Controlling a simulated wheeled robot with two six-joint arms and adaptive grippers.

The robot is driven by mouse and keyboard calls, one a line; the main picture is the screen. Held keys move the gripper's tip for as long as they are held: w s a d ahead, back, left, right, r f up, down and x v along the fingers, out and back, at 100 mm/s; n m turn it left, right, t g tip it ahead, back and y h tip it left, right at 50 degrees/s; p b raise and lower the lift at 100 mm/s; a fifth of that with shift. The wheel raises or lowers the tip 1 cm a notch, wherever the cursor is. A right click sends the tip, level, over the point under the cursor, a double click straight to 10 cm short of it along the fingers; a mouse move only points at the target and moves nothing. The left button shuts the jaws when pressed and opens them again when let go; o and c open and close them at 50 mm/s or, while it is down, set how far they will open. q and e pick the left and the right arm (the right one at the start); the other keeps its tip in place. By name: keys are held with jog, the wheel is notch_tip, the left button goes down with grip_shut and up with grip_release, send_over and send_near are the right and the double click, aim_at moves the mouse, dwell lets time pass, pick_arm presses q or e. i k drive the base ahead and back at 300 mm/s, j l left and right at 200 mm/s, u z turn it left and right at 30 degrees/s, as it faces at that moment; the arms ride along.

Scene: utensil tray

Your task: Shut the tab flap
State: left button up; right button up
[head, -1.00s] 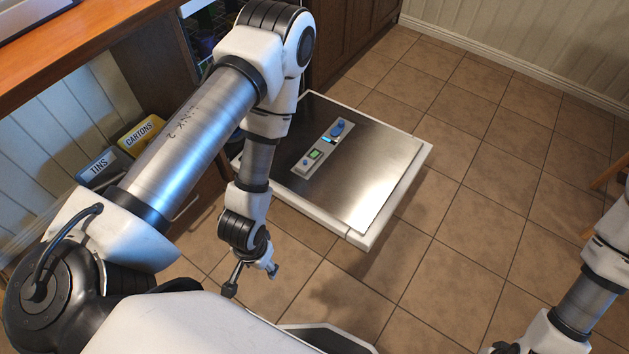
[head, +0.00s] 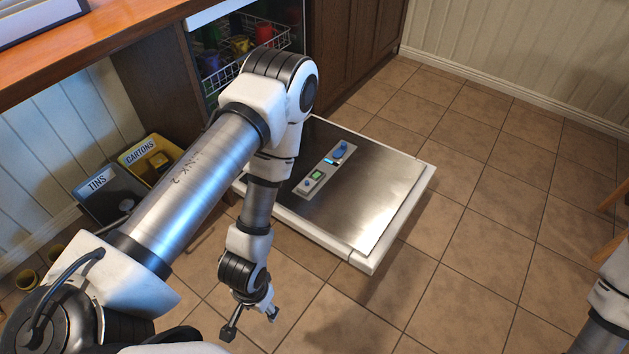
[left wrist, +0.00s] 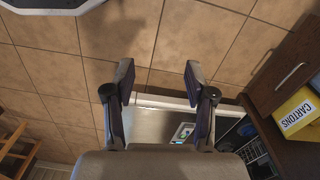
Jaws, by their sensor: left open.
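The open dishwasher door (head: 385,210) lies flat and low over the floor, its steel inner face up. A grey dispenser panel (head: 325,168) on it carries a larger blue part (head: 341,150), a green window and a small blue knob. Which part is the tab flap, and how far it stands open, is too small to tell. My left gripper (head: 251,323) is open and empty, in front of the door's near left edge and apart from it. In the left wrist view, the gripper (left wrist: 158,76) has the door and panel (left wrist: 184,131) partly visible beyond its fingers. My right gripper is out of view.
A rack with coloured items (head: 240,50) is inside the dishwasher. The tins bin (head: 115,208) and the yellow cartons bin (head: 160,165) stand left of my left arm. A wooden counter (head: 110,40) is above them. Tiled floor (head: 480,260) is clear right of the door.

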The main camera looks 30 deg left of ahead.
aim_at(307, 183)
jog(key=i+j+u, duration=0.2)
jog(key=i+j, duration=0.15)
jog(key=i+j+u, duration=0.2)
jog(key=i, duration=0.3)
